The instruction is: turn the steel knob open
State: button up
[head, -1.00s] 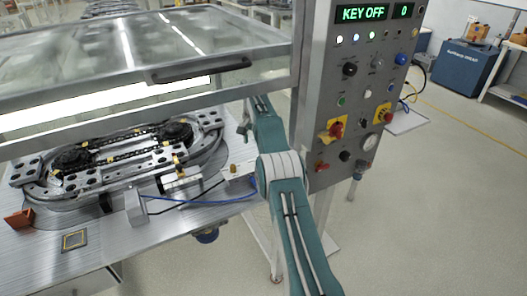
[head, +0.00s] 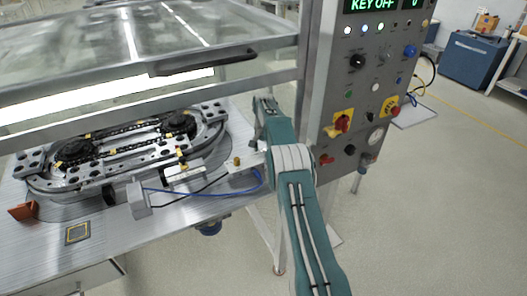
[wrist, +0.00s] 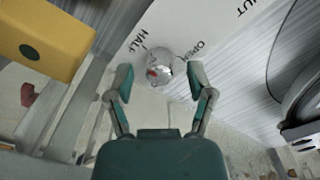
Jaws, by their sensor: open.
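The steel knob (wrist: 158,69) is round and shiny, with a small red mark on its left part. It sits on a pale plate lettered HALF, OPEN and a partly cut-off word ending in UT. My gripper (wrist: 159,80) is open in the wrist view, one finger to each side of the knob's near edge. I see no clear contact, and the depth between fingers and knob is hard to judge. In the head view my teal arm reaches up beside the machine, and I cannot make out the knob there.
A yellow block (wrist: 45,40) with a dark round button is at upper left in the wrist view. The control panel (head: 366,100), reading KEY OFF, stands just right of my arm. The ring track (head: 120,150) lies left under a raised clear cover (head: 100,60).

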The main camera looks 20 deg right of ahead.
jog(key=shift+f, duration=0.35)
grip_shut()
jog(key=shift+m, duration=0.3)
jog(key=m, duration=0.6)
jog(key=shift+a+f, duration=0.1)
jog(key=m, duration=0.6)
jog(key=shift+m, duration=0.4)
jog(key=m, duration=1.3)
